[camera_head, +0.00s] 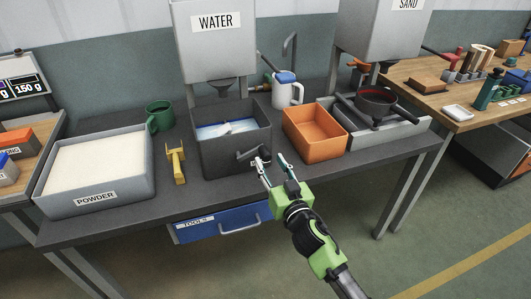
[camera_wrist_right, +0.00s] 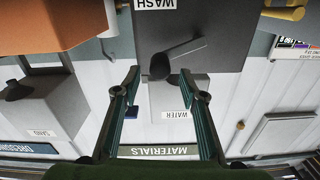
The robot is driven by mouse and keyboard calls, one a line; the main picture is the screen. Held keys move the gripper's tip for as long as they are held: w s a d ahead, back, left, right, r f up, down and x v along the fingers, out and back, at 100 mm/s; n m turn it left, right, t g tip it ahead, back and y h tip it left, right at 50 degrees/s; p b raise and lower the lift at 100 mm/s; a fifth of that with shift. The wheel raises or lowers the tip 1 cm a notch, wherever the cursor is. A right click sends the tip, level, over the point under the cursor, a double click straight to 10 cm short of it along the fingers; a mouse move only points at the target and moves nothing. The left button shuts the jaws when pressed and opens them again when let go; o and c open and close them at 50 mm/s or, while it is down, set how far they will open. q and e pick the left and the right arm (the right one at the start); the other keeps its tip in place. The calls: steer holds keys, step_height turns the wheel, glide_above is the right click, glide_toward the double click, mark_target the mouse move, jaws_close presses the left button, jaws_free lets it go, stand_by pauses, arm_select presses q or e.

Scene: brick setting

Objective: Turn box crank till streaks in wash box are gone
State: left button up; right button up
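The dark grey wash box (camera_head: 215,155) stands in the middle of the workbench under the water tank. Light, bluish-white contents (camera_head: 225,127) with white streaks show inside it. Its crank (camera_head: 250,154) is on the front wall, toward the right corner. In the right wrist view the box (camera_wrist_right: 215,45) carries a WASH label, and the crank (camera_wrist_right: 178,55) lies just beyond the fingertips. My right gripper (camera_head: 272,163) is open, its fingers just in front and to the right of the crank. It also shows open in the right wrist view (camera_wrist_right: 159,76); nothing is held. My left gripper is not in view.
An orange bin (camera_head: 315,142) stands right of the wash box, a yellow scoop (camera_head: 177,163) and powder tray (camera_head: 98,190) left. A white jug (camera_head: 286,94) is behind. A blue tools drawer (camera_head: 228,224) hangs below. The bench front is clear around the gripper.

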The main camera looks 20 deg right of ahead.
mark_target(268, 158)
steer(key=w, duration=0.5)
steer(key=shift+a, duration=0.1)
steer(key=shift+s, duration=0.1)
jaws_close()
